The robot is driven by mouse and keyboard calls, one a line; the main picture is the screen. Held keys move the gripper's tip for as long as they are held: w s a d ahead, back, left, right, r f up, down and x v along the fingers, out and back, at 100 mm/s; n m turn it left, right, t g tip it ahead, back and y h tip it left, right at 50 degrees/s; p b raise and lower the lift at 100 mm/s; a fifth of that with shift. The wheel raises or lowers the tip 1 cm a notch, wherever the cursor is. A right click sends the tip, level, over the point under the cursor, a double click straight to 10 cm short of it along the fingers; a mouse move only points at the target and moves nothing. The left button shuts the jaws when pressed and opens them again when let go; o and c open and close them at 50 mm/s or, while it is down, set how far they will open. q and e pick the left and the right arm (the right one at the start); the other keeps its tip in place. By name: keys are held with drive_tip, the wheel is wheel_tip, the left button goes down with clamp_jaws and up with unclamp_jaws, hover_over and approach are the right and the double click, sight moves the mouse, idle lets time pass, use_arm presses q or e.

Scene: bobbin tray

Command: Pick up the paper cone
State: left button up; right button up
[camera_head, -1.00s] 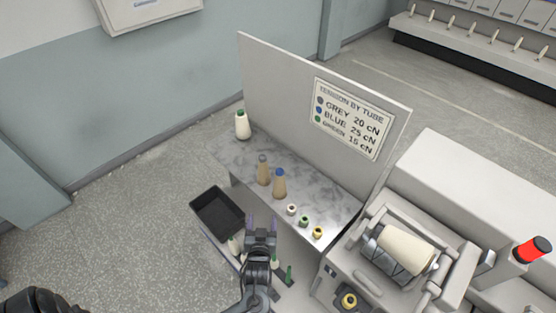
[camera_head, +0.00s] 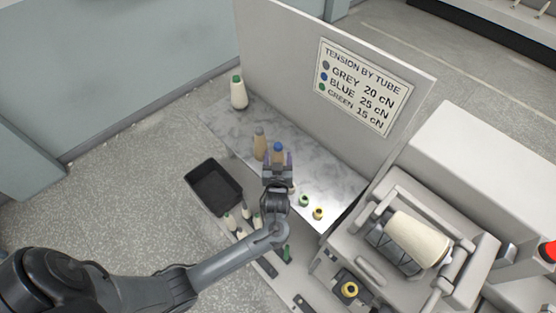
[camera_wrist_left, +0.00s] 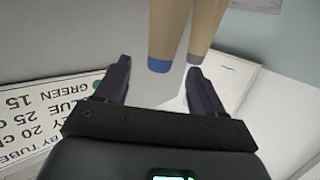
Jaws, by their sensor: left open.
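Two tan paper cones stand upright on the grey marbled shelf (camera_head: 335,186). One has a blue top (camera_head: 278,148), the other a grey top (camera_head: 259,143). My left gripper (camera_head: 278,159) is open and empty at the blue-topped cone and hides its lower part in the head view. In the left wrist view the blue-topped cone (camera_wrist_left: 172,32) lies in line with the gap between the open fingers (camera_wrist_left: 160,78). The grey-topped cone (camera_wrist_left: 206,25) is just right of that gap. I cannot tell whether a finger touches either cone. My right gripper is not in view.
A white cone with a green top (camera_head: 238,96) stands at the shelf's far left end. An upright panel with a tension sign (camera_head: 362,85) backs the shelf. Small green (camera_head: 304,200) and yellow (camera_head: 319,213) tubes stand at right. A black tray (camera_head: 213,188) lies left.

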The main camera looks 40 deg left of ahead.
sight(278, 151)
use_arm(q)
drive_tip(key=shift+f+x, duration=0.2)
drive_tip(key=shift+x, duration=2.65)
drive_tip(key=shift+s, duration=0.1)
clamp_jaws()
